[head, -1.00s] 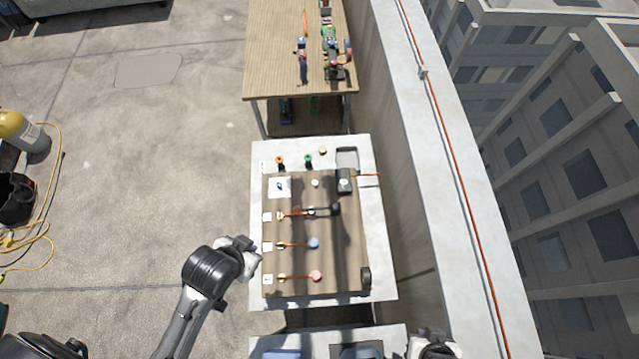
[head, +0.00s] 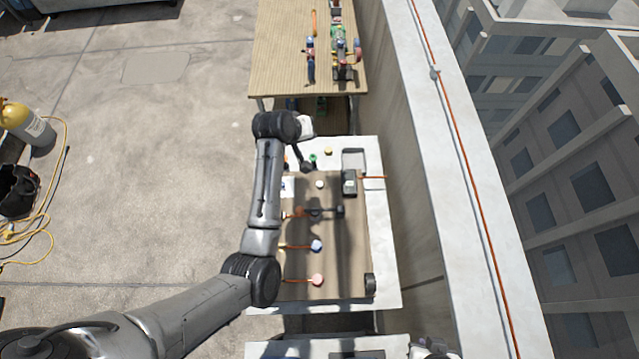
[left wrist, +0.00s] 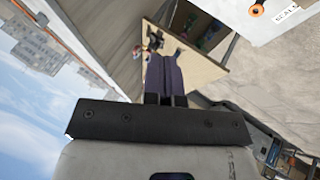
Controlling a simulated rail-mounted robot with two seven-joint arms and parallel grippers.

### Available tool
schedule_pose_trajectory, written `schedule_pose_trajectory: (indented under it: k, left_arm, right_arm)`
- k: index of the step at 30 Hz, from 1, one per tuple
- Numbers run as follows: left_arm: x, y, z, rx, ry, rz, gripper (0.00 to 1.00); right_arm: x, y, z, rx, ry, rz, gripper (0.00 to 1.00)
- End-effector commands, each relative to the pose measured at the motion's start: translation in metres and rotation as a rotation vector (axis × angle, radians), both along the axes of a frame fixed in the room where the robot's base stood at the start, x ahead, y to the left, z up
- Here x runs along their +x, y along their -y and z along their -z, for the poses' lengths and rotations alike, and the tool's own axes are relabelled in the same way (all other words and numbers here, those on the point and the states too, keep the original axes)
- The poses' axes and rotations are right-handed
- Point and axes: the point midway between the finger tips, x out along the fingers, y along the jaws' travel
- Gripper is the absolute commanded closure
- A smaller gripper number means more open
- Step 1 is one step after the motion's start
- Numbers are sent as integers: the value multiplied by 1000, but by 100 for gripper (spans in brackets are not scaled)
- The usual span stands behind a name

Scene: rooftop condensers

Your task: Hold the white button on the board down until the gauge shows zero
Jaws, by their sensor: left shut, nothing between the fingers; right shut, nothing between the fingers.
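The brown board (head: 335,225) lies on a white table. A small round white button (head: 320,184) sits on its upper part, beside a dark box-like device (head: 349,183). I cannot make out a gauge reading. My left gripper (head: 307,166) is over the far left part of the table, above and left of the white button and apart from it. In the left wrist view its dark fingers (left wrist: 165,62) are shut with nothing between them. My right gripper (head: 432,348) shows only in part at the bottom edge, shut and away from the board. My left arm hides the board's left edge.
Blue (head: 316,245) and pink (head: 317,280) knobs, a dark lever (head: 339,211) and a black cylinder (head: 370,284) are on the board. A wooden bench (head: 280,50) with tools stands beyond. A parapet (head: 455,150) runs along the right. Open floor lies left.

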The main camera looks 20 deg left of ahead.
Motion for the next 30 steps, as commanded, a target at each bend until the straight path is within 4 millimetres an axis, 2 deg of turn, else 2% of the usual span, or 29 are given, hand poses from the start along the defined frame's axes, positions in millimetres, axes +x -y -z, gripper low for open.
schedule_pose_trajectory:
  k: [1,6,9,12,21,30]
  left_arm:
    - [2,8,26,-67,-56,-45,100]
    - [-7,29,105,-271,-225,-253,100]
    - [-15,41,145,-398,-317,-429,100]
    - [-16,50,164,-502,-364,-593,100]
    - [-2,44,161,-736,-356,-944,100]
    - [0,43,160,-809,-380,-1055,100]
  right_arm:
    - [0,0,0,1,0,1,100]
    - [0,-1,0,3,1,2,100]
    - [0,-1,0,3,0,2,100]
    - [0,-1,0,3,0,2,100]
    - [0,1,0,-4,0,-3,100]
    - [0,2,0,-8,0,-5,100]
